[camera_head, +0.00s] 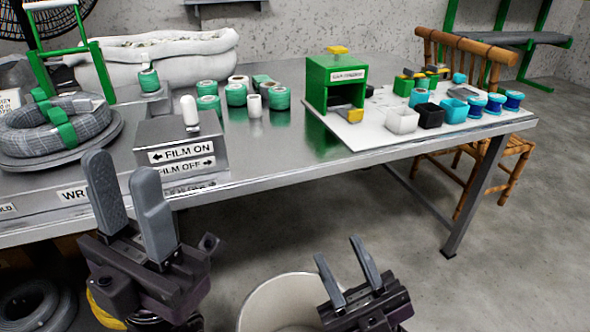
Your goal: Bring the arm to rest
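My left gripper (131,196) is in the lower left, in front of the table's front edge. Its two grey fingers point up with a gap between them, and nothing is held there. My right gripper (345,262) is lower, at the bottom middle, in front of a pale round bin. Its two fingers are apart and empty. A coiled cable (85,121), grey-looking with green bands, lies on a round plate at the left of the table. No blue cable can be made out.
The metal table (270,146) spans the view. It bears a film switch box (180,150), several green tape rolls (236,94), a green box (318,82) and a white board (378,131) with small bins. The pale bin (262,300) stands below.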

